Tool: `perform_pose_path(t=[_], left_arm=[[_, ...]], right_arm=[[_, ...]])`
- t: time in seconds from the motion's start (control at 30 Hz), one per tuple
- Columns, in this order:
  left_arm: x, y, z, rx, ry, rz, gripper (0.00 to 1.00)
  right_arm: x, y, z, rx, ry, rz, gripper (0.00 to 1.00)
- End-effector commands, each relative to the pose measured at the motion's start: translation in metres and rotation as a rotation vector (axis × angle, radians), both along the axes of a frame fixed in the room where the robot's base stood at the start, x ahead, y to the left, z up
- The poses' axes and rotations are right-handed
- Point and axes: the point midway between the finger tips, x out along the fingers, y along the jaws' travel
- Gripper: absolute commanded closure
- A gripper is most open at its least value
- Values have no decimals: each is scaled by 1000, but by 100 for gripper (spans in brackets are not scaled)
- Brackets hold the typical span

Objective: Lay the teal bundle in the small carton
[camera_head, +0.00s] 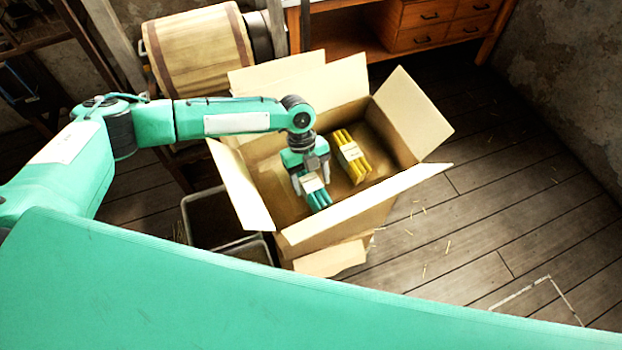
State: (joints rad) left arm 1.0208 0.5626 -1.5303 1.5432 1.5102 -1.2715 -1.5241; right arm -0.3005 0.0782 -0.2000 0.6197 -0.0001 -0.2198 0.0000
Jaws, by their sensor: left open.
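The open carton (345,222) stands below my left arm with its flaps spread outward. The teal bundle (319,199) lies inside it, towards the front, with a pale band around it. My left gripper (311,180) reaches down into the carton at the teal bundle, its jaws open. The gripper hides part of the bundle, and I cannot tell whether the fingers touch it. My right gripper is not in view.
A yellow bundle (351,156) lies in the same carton, right of my gripper. More cardboard (332,259) shows below the carton. A dark bin (205,217) stands left of it. A wooden drum (198,50) and drawer bench (425,22) are behind. Floor at right is open.

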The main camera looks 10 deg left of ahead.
Motion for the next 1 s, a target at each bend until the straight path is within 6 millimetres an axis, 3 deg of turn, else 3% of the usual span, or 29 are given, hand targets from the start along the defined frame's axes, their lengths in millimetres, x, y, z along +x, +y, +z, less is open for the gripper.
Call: perform_pose_path(t=[0.5, 0.7, 1.0], left_arm=[[31, 25, 96, -2, -3, 0, 35], [35, 29, 112, -1, -1, -1, 35], [35, 29, 114, 0, 0, -1, 35]], right_arm=[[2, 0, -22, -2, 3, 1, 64], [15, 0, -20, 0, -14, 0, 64], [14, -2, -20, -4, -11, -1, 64]])
